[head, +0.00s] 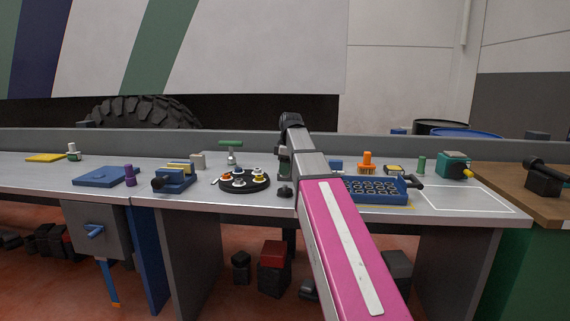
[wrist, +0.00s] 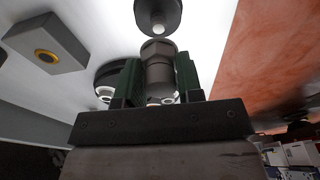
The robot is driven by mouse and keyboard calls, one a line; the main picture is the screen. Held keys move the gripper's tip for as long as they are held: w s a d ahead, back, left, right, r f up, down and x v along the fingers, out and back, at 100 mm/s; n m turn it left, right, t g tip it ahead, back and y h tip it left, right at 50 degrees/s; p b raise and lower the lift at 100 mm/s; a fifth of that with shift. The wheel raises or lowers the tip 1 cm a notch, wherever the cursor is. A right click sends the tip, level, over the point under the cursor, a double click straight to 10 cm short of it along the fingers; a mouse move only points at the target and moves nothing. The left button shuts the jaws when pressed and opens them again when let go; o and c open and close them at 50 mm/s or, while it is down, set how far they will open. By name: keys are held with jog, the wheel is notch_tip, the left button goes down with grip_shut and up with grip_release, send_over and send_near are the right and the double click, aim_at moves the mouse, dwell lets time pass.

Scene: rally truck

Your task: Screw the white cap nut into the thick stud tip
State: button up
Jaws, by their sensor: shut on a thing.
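My gripper (wrist: 159,84) is shut on a grey, hexagon-headed metal piece (wrist: 158,64), held between its two dark green fingers. It looks grey here, and I cannot tell whether it is the white cap nut. Just beyond it in the wrist view is a dark round base (wrist: 171,12) with a small pale tip (wrist: 158,30), possibly the stud. The held piece and the tip look close to each other, and I cannot tell whether they touch. In the head view my gripper (head: 284,162) is above a small dark base (head: 285,190), partly hidden by my arm.
A black round tray (head: 231,189) with several white and yellow ringed parts stands left of my gripper. It shows partly behind the fingers in the wrist view (wrist: 104,79). A blue vise (head: 175,181) is farther left, and a blue tray (head: 396,194) is right of my arm.

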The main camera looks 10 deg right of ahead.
jog(key=shift+f, duration=1.2)
jog(key=shift+f, duration=1.4)
dwell(0.6)
jog(key=o, duration=1)
jog(key=r, duration=0.3)
jog(key=d+r, duration=0.1)
jog(key=r, duration=0.6)
jog(key=shift+s+d+r, duration=0.15)
jog(key=shift+s+r, duration=0.05)
jog(key=shift+r, duration=0.2)
